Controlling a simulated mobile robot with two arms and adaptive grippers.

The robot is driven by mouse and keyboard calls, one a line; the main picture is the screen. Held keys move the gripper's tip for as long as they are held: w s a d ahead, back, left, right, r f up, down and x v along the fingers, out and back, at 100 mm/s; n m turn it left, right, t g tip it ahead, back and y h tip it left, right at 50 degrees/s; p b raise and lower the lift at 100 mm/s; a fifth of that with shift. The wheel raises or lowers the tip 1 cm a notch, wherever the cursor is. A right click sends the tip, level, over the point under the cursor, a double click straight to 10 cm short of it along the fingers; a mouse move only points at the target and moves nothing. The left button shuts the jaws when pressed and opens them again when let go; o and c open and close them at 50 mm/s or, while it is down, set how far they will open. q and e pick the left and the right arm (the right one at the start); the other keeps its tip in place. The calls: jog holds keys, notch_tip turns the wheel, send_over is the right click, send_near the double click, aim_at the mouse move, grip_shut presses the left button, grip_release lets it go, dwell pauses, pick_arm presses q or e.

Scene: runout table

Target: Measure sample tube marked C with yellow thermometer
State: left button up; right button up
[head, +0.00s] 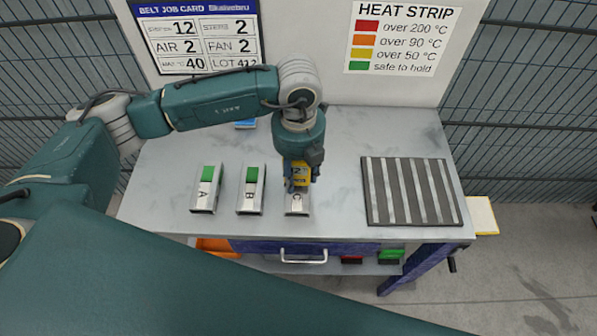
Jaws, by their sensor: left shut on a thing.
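My left gripper (298,184) points down and is shut on the yellow thermometer (301,172). It holds the thermometer over the silver sample tube marked C (297,204), near the table's front edge. The thermometer and gripper cover the rear part of tube C. I cannot tell whether the thermometer touches the tube. Sample tube A (204,196) and sample tube B (251,197) lie to the left, each with a green strip on top. My right gripper is not in view.
A dark ribbed mat (411,191) lies on the right of the grey table (341,150). A small blue thing (245,124) is partly hidden behind my left arm. A heat strip chart (401,38) and a belt job card (198,36) hang behind. A lower shelf holds coloured items.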

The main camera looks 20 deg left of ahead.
aim_at(301, 171)
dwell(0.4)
pick_arm(q)
notch_tip(301, 171, up, 2)
jog(key=shift+p, duration=0.65)
jog(key=shift+r+p, duration=1.2)
jog(key=shift+r, duration=1.3)
